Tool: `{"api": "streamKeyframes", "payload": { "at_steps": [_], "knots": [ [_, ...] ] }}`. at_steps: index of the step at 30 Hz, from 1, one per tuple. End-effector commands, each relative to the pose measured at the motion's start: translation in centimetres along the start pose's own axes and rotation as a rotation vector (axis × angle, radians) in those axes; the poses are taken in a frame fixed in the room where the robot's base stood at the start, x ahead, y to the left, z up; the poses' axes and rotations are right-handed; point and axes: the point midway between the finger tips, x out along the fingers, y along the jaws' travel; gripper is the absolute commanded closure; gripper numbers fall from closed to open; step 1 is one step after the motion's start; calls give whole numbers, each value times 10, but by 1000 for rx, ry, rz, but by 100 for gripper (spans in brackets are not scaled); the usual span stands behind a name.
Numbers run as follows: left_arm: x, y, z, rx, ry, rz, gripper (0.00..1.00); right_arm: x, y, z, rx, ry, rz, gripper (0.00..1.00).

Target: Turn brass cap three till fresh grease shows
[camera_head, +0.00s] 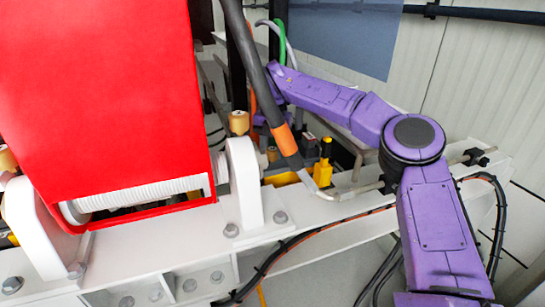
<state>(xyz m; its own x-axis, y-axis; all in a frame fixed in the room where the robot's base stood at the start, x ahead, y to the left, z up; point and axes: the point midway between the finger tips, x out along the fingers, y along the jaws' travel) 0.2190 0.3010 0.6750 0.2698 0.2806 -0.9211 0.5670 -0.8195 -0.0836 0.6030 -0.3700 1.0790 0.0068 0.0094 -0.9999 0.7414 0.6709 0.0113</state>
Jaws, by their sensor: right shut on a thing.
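A brass cap (239,122) stands upright on the white frame just right of the red cover. Another brass cap (7,159) shows partly at the left edge. My right arm comes in from the lower right, bends at a dark elbow and reaches left behind a black hose. My right gripper (262,122) is small and mostly hidden behind this hose, close to the right of the first cap. It is shut, seemingly on a brass cap, but the fingertips and their contact are not clear. No fresh grease can be made out. My left gripper is not in view.
A large red cover (105,85) fills the left. White brackets (243,180) and bolts line the white beam (180,240). A yellow fitting (323,165) stands right of the hose.

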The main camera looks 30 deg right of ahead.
Motion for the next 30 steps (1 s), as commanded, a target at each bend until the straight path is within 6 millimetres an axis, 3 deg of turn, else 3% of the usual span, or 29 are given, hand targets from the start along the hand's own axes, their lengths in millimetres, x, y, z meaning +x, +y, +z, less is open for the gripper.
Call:
{"api": "streamKeyframes", "payload": {
  "at_steps": [6,30],
  "knots": [
    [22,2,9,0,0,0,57,0,0,2,206,-14,9,92],
    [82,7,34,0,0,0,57,0,0,2,966,-19,11,92]
  ]
}}
